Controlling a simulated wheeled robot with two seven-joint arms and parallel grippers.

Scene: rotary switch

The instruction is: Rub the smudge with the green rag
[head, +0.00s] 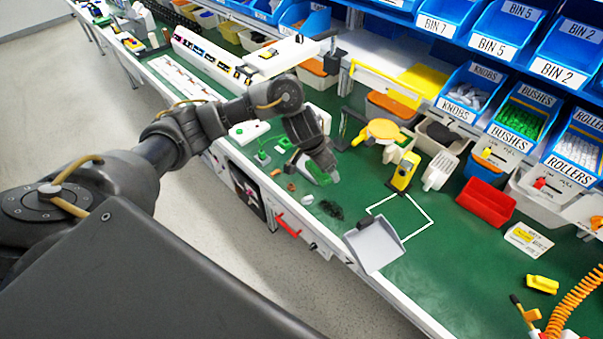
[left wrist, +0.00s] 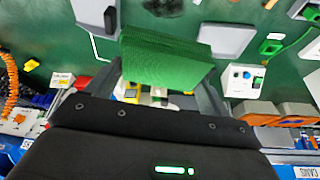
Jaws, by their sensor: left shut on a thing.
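The green rag (left wrist: 165,58) is held in my left gripper (left wrist: 168,90) and fills the middle of the left wrist view. The gripper is shut on the rag. The smudge (head: 331,209) is a dark patch on the worktop, just nearer the front edge than the gripper. It also shows at the top of the left wrist view (left wrist: 163,6). The rag looks apart from the smudge. My right gripper is not in view.
A grey dustpan (head: 374,246) lies right of the smudge at the front edge, by a white marked outline (head: 428,212). A yellow tool (head: 404,173) and a red bin (head: 486,203) stand behind. Small loose parts (head: 292,186) lie left of the smudge.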

